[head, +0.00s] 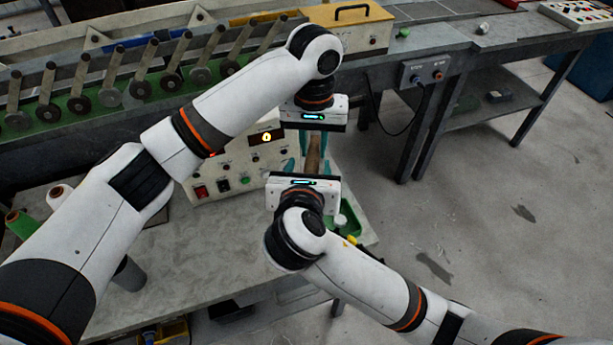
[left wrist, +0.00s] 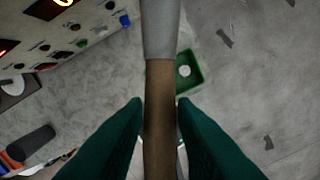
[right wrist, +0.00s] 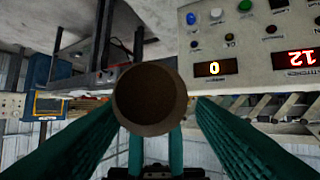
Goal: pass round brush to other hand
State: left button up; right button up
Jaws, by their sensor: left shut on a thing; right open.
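The round brush (head: 314,155) is a brown cylinder between my two grippers in the head view, mostly hidden there. In the left wrist view its brown handle (left wrist: 160,85) and a pale grey section (left wrist: 160,30) run lengthwise between the fingers. My left gripper (head: 313,138) is shut on it, above the table's right edge. My right gripper (head: 308,168) faces the left one from the near side. In the right wrist view the brush's round brown end (right wrist: 150,100) faces me between my right gripper's spread green fingers (right wrist: 153,112), which are open around it with gaps showing.
A control box (head: 235,180) with buttons and displays stands on the table close left of the grippers. A green tray (head: 357,228) lies below at the table's right edge. A conveyor (head: 430,45) runs behind. Thread cones (head: 22,224) stand at left.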

jog(key=shift+w+f, duration=0.1)
jog(key=shift+w, duration=0.1)
jog(key=c, duration=1.1)
pick_arm(q)
jog(key=o, duration=1.1)
